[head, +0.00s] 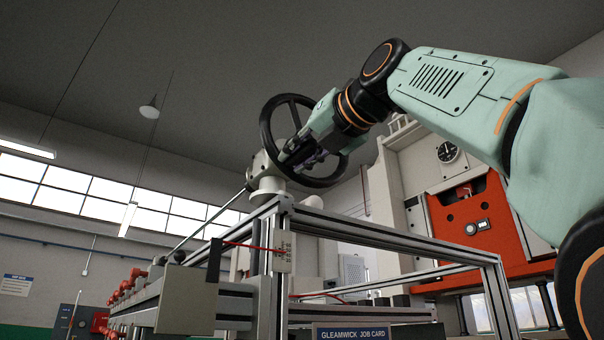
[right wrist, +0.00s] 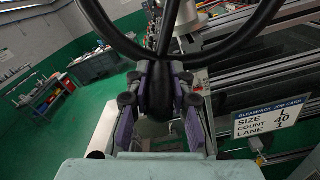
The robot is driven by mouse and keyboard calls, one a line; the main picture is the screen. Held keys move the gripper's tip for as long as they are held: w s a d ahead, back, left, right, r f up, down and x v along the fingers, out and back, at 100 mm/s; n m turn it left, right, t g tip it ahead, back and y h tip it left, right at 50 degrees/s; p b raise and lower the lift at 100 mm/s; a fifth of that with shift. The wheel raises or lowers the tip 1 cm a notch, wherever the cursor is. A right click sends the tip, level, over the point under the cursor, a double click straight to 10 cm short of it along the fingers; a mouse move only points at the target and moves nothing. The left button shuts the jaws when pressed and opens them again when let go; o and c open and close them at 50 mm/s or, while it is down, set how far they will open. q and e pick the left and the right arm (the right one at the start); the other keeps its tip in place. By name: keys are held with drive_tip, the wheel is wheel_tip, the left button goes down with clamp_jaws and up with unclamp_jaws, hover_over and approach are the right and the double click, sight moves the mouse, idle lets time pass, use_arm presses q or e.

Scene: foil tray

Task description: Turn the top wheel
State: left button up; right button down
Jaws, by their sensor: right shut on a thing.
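The top wheel (head: 266,128) is a black spoked handwheel, tilted, on a pale grey housing (head: 268,185) at the top of the metal frame. My right gripper (head: 292,158) reaches in from the right and overlaps the wheel's lower middle. In the right wrist view, the wheel's dark rim (right wrist: 248,32) curves across the top. There my right gripper (right wrist: 155,92) has its purple pads shut on a black part of the wheel. Whether that part is rim or handle is unclear. My left gripper is in neither view.
An aluminium frame (head: 400,245) stands below the wheel. An orange-red machine panel (head: 480,228) stands behind on the right. Green floor (right wrist: 70,130) is open at left in the right wrist view.

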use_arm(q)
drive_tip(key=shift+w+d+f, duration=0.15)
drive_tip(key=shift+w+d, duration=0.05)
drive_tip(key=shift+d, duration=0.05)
use_arm(e)
drive_tip(key=shift+w+d, duration=0.1)
drive_tip(key=shift+d, duration=0.05)
drive_tip(key=shift+f, duration=0.1)
drive_tip(key=c, duration=1.5)
unclamp_jaws()
drive_tip(key=o, duration=0.3)
drive_tip(key=shift+s+d, duration=0.1)
drive_tip(key=shift+s, duration=0.15)
drive_tip(key=shift+o, duration=0.2)
drive_tip(key=shift+w, duration=0.2)
